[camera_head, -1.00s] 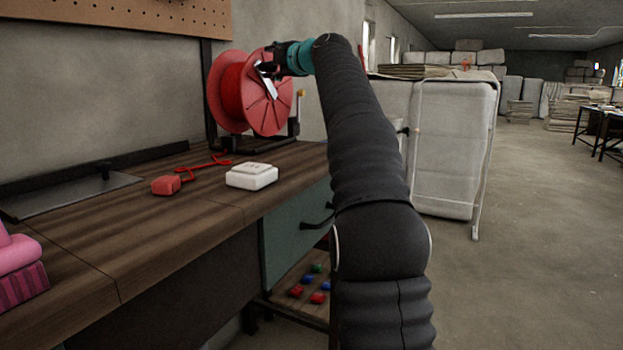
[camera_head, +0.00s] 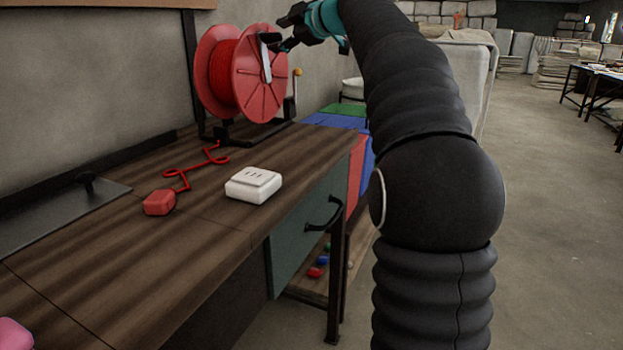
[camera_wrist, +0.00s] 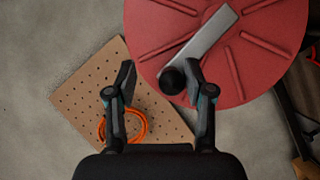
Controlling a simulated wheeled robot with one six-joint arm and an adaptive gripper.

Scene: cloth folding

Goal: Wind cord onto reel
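A red reel (camera_head: 218,75) wound with red cord stands upright on a black stand at the far end of the workbench. Its silver crank arm (camera_head: 266,66) has a black knob (camera_head: 270,38) and also shows in the wrist view (camera_wrist: 208,38). Loose red cord (camera_head: 198,165) runs in bends over the bench to a red block (camera_head: 159,202). My gripper (camera_head: 284,32) is at the reel's upper right, near the knob. In the wrist view it is open (camera_wrist: 160,72), with the knob (camera_wrist: 172,80) showing between the fingers, closer to the right one. Contact cannot be told.
A white box (camera_head: 253,186) sits on the bench (camera_head: 120,262) beside the cord. A dark metal plate (camera_head: 60,218) lies at the left. The wrist view shows a pegboard (camera_wrist: 80,100) with an orange ring (camera_wrist: 137,125). Open floor (camera_head: 545,220) lies to the right.

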